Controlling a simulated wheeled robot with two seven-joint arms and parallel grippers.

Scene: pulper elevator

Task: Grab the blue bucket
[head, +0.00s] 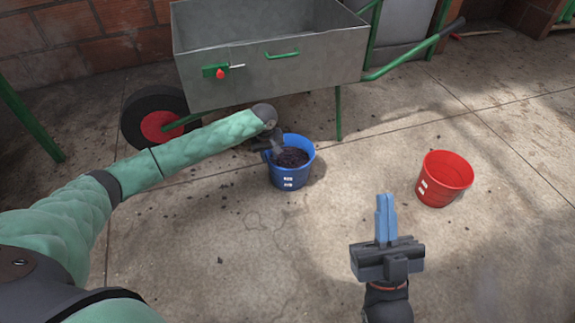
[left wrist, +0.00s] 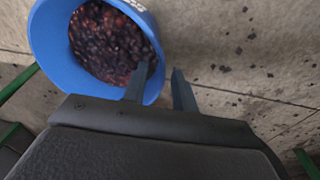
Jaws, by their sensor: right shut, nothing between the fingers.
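The blue bucket (head: 290,179) stands upright on the concrete floor, in front of the metal cart, with dark, reddish-brown contents. In the left wrist view the bucket (left wrist: 48,45) is at the upper left. My left gripper (head: 274,153) is at the bucket's rim, partly hidden by its own wrist. In the left wrist view my left gripper (left wrist: 160,80) has its fingers apart, one over the inside of the bucket and one outside, with the rim between them. My right gripper (head: 385,215) is shut and empty, pointing up, to the right of the blue bucket.
A red bucket (head: 444,179) stands on the floor to the right. A grey metal cart (head: 265,65) with green legs and a black wheel (head: 150,122) is behind the blue bucket. A brick wall (head: 95,45) is at the back.

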